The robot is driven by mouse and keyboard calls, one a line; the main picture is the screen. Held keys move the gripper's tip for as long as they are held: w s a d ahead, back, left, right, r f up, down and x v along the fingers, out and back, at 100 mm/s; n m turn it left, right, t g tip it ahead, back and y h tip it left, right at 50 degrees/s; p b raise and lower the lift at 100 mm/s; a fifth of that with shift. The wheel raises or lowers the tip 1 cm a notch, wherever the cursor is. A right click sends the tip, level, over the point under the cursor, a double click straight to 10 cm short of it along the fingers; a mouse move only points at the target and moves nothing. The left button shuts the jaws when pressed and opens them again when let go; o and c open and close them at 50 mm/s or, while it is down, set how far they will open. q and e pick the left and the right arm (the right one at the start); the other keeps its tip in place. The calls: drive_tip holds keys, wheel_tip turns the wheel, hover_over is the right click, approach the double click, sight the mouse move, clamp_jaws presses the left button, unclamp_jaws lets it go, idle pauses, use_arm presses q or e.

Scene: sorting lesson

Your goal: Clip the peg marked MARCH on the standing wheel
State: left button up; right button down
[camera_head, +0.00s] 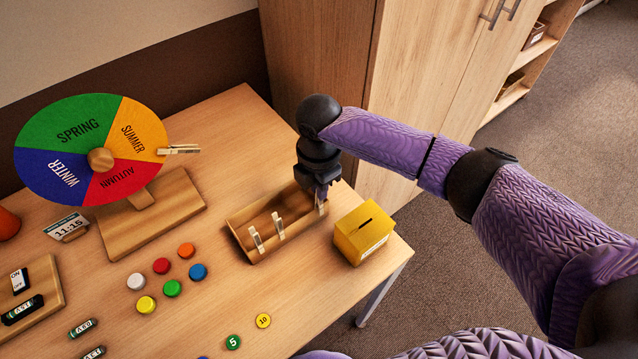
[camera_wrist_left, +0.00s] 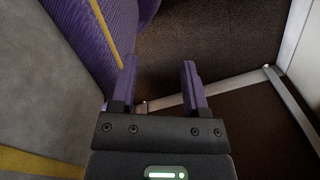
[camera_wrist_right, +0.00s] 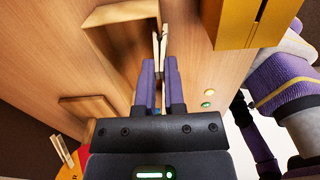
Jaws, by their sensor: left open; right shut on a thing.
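The round wheel (camera_head: 84,128) stands tilted on a wooden base (camera_head: 150,222) at the left, with coloured SPRING, SUMMER, AUTUMN and WINTER sectors. A light wooden peg (camera_head: 180,150) is clipped on its rim at SUMMER. My right gripper (camera_head: 322,190) is shut on a peg (camera_head: 321,206) at the right end of a wooden tray (camera_head: 249,212). The held peg (camera_wrist_right: 160,48) shows between the fingers in the right wrist view. Two other pegs (camera_head: 256,240) (camera_head: 278,226) stand in the tray. No peg marking is readable. My left gripper (camera_wrist_left: 159,78) is open and empty, away from the table.
A yellow slotted box (camera_head: 363,233) stands right of the tray, close to it. Several coloured discs (camera_head: 172,288) lie in front of the wheel. A clock card (camera_head: 66,226) and a switch board (camera_head: 36,295) are at the left. A cabinet (camera_head: 400,75) stands behind the table.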

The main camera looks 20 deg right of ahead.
drive_tip(key=shift+r+p, duration=1.2)
drive_tip(key=shift+r, duration=0.15)
drive_tip(key=shift+r+p, duration=1.2)
drive_tip(key=shift+f, duration=0.1)
